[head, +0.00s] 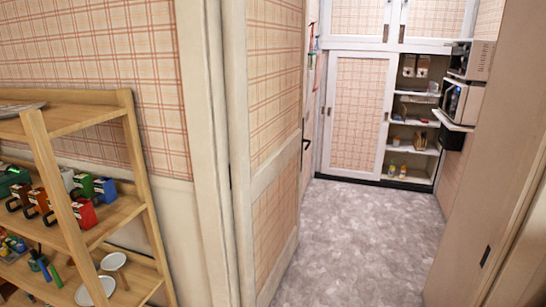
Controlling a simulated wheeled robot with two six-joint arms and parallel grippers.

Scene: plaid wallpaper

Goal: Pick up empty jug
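I cannot make out a jug for certain in the head view. Several small boxy red, green and blue items (83,214), some with black handle-like parts, stand on the middle shelf of a wooden rack (48,150) at the left. Small bottles (403,171) stand low in a far open cupboard (425,182); they are too small to tell more. Neither of my grippers is in view.
A plaid-panelled door (272,160) stands open beside the doorway, and a brown door or panel (490,200) borders the right. Grey floor (365,240) between them is clear up to the cupboard. Microwave-like appliances (472,60) sit on the right wall.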

